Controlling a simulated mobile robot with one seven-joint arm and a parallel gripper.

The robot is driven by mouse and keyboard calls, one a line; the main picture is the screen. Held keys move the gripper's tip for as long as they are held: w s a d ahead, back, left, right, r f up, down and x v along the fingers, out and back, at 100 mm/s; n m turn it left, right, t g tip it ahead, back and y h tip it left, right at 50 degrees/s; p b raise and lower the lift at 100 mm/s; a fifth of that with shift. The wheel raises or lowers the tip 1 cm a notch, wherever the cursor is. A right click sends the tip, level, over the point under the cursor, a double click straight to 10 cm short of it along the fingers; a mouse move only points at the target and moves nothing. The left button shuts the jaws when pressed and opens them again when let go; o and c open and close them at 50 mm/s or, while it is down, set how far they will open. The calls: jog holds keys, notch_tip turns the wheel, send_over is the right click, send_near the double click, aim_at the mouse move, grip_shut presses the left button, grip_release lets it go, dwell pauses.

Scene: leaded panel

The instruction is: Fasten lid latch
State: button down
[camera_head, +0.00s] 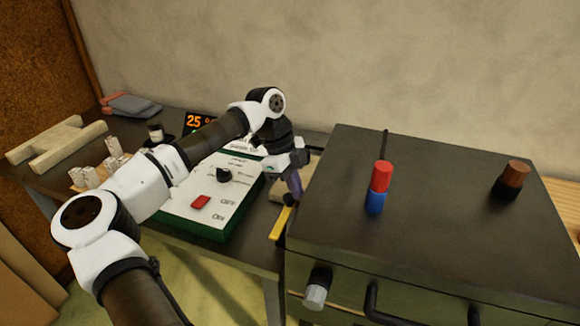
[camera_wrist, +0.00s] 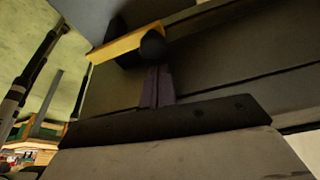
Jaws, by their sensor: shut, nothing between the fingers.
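The lid latch is a yellow lever (camera_head: 281,222) at the left side of a dark metal box (camera_head: 440,215). In the wrist view the yellow lever (camera_wrist: 128,43) lies slanted across the top, with a round black knob (camera_wrist: 153,47) at its right end. My gripper (camera_head: 296,186) is beside the box's left edge, just above the lever. In the wrist view my gripper's purple fingers (camera_wrist: 157,75) are shut together and empty, their tips close to the knob. I cannot tell whether they touch it. The box lid looks closed.
A red and blue cylinder (camera_head: 379,187) and a brown knob (camera_head: 512,180) stand on the box top. A grey knob (camera_head: 318,288) and a black handle (camera_head: 400,310) stick out in front. A green-edged control panel (camera_head: 205,200) lies left of my gripper, partly under my arm.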

jog(key=shift+x, duration=0.8)
